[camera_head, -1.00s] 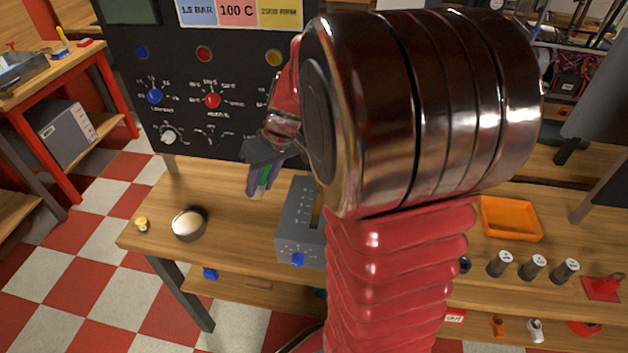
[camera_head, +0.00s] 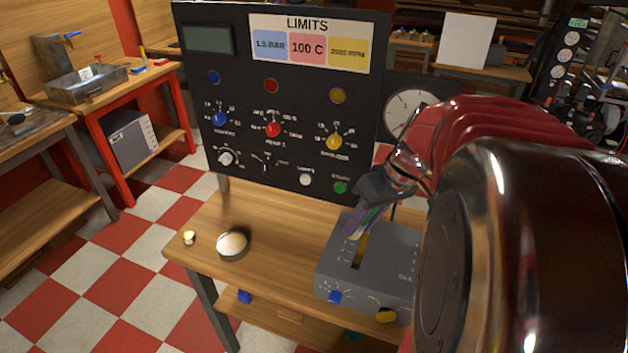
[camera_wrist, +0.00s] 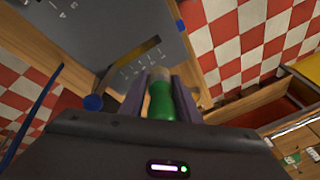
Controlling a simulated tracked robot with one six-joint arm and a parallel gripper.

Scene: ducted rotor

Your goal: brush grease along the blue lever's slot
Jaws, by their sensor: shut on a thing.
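My gripper (camera_wrist: 160,100) is shut on a brush with a green handle (camera_wrist: 161,103) and a pale tip, seen in the wrist view. In the head view my gripper (camera_head: 362,213) is above the far left part of the grey lever box (camera_head: 331,267). The box has a blue knob (camera_head: 335,297) low on its front and a slot (camera_head: 358,252) with a yellowish inside on top. The wrist view also shows the slot (camera_wrist: 137,54) and the blue knob (camera_wrist: 92,102). I cannot tell whether the brush tip touches the box.
A round tin with whitish contents (camera_head: 232,244) and a small yellow-topped item (camera_head: 188,237) stand on the bench (camera_head: 278,238), left of the box. A tall black control panel (camera_head: 290,110) rises behind. Bench between tin and box is clear.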

